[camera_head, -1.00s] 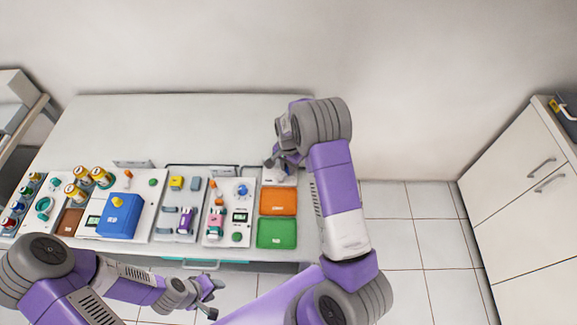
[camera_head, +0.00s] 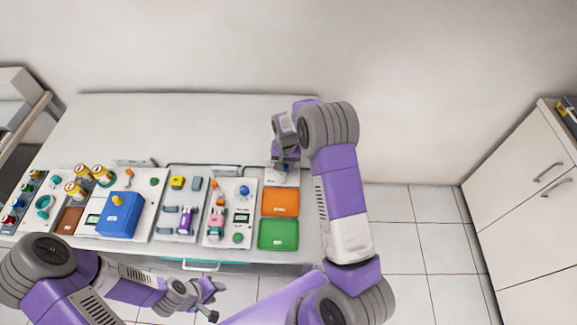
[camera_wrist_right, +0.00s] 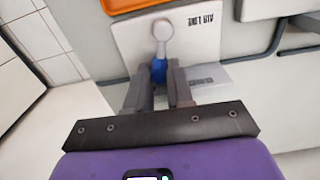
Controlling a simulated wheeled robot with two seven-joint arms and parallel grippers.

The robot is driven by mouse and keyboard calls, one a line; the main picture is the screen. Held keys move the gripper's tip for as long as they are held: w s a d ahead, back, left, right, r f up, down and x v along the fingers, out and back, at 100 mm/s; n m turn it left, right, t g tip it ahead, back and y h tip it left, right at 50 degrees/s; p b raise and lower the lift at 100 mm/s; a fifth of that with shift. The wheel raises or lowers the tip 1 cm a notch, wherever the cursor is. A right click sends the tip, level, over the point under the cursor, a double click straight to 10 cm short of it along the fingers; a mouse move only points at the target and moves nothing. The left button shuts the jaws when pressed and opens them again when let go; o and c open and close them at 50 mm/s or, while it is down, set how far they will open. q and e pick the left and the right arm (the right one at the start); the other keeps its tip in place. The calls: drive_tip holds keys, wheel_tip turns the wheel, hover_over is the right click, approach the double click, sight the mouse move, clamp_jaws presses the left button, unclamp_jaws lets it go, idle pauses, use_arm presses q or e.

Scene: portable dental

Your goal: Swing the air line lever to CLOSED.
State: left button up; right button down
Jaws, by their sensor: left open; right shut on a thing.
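The air line plate (camera_wrist_right: 200,50), white and marked "AIR LINE", shows in the right wrist view. Its lever has a pale round pivot (camera_wrist_right: 162,30) and a blue end (camera_wrist_right: 159,70). My right gripper (camera_wrist_right: 162,88) is shut on the blue end, with a finger on each side of it. In the head view my right gripper (camera_head: 283,166) is over the plate (camera_head: 283,180) behind the orange tray and hides most of the lever. The plate's lettering near the fingers is too blurred to read. My left gripper (camera_head: 213,293) is open and empty, in front of the table edge.
An orange tray (camera_head: 280,202) and a green tray (camera_head: 278,234) lie in front of the plate. Left of them are a panel with a blue knob (camera_head: 244,191), a blue box (camera_head: 119,215) and several yellow-banded jars. The back of the table is clear.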

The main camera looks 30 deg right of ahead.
sight(285, 166)
drive_tip(key=shift+w+a+n, duration=0.15)
drive_tip(key=shift+a+n, duration=0.05)
drive_tip(key=shift+n, duration=0.5)
drive_tip(key=c, duration=1)
unclamp_jaws()
wheel_tip(285, 166, up, 8)
drive_tip(key=shift+f, duration=0.25)
drive_tip(key=shift+c, duration=0.4)
